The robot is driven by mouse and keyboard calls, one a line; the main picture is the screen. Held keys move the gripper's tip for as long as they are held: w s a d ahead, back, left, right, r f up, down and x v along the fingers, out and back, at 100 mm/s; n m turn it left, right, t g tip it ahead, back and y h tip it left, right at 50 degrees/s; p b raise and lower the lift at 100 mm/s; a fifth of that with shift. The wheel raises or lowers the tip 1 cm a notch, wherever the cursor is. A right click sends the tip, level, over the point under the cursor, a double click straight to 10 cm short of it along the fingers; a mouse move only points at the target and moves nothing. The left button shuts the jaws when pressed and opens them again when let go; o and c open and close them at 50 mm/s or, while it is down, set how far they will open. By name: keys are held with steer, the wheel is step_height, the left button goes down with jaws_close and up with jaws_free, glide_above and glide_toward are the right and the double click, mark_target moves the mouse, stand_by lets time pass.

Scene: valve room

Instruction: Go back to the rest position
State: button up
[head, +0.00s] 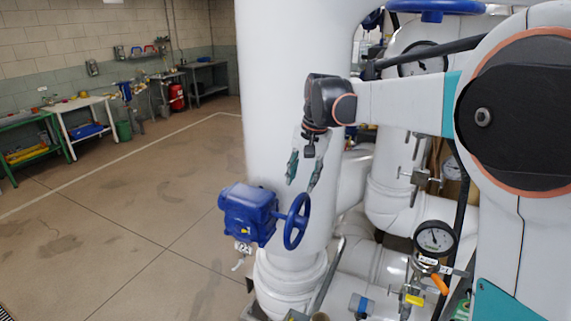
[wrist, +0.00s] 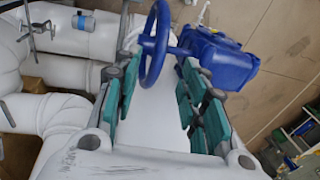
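My gripper (head: 304,172) hangs at the end of my arm in front of the thick white vertical pipe (head: 300,80). Its two teal-padded fingers are spread apart with nothing between them in the head view. In the wrist view my gripper (wrist: 160,95) also shows its fingers wide apart. A blue handwheel (head: 296,221) on a blue valve gearbox (head: 248,213) sits below the gripper. In the wrist view the handwheel (wrist: 156,45) and gearbox (wrist: 220,58) appear beyond the fingertips. The fingers look apart from the wheel.
White pipes with a pressure gauge (head: 435,238) and small valves stand at the right, near my arm. Another blue handwheel (head: 437,7) is at the top. A white workbench (head: 82,103) and a green one (head: 30,140) line the far left wall. The floor at left is open.

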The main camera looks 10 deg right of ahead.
steer(key=s+d+f+n+t+b, duration=0.1)
steer(key=s+f+n+b, duration=0.2)
steer(key=s, duration=0.6)
steer(key=s+f+t+b, duration=0.2)
steer(key=s+b, duration=0.3)
steer(key=s, duration=0.4)
steer(key=s+d+f+n+t+h+b, duration=0.1)
steer(key=s+f+b, duration=0.4)
steer(key=s+f, duration=0.8)
steer(key=n+t, duration=0.1)
steer(key=n, duration=0.1)
steer(key=shift+d+n, duration=0.2)
steer(key=shift+n, duration=0.1)
